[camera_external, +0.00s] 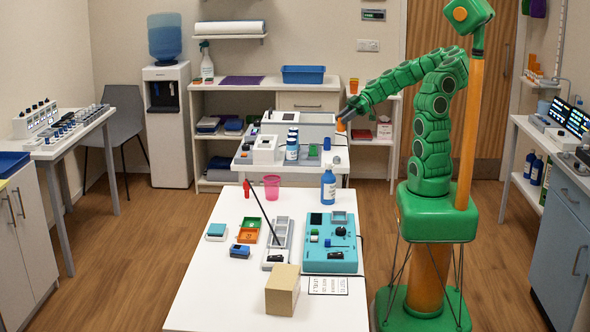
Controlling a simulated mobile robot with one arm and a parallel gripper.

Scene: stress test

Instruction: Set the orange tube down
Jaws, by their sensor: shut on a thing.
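My green arm reaches left from its stand at the right, and my gripper (346,115) is over the right edge of the farther white table (338,178). It is shut on a small orange piece, which I take to be the orange tube (340,125). The tube shows just below the fingertips and looks held above the table top, beside the white box-shaped device (300,122). Most of the tube is hidden or too small to make out.
The near white table (210,290) holds a teal device (330,255), a brown box (282,292), an orange tray (249,231), a pink cup (272,188) and a blue bottle (328,186). Blue-and-white bottles (292,147) stand on the farther table. The near table's front left is clear.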

